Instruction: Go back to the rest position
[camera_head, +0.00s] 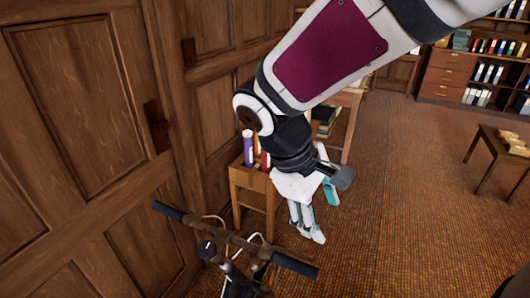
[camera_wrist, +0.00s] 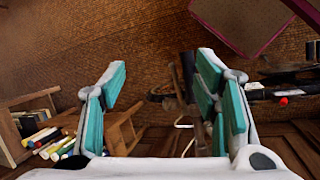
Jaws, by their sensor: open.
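My gripper (camera_head: 322,218) hangs low at the end of my arm in the head view, pointing down over the brown floor. In the head view my gripper is right of a small wooden stand (camera_head: 253,183) and beyond a bicycle handlebar (camera_head: 235,240). My forearm and wrist hide part of the stand and the things behind it.
The stand holds several coloured tubes (camera_head: 248,150). Wood-panelled wall (camera_head: 70,95) runs along the left. A low table (camera_head: 500,157) with pale items is at right; drawers and shelves (camera_head: 455,77) stand at the back right. Open floor (camera_head: 400,200) lies between.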

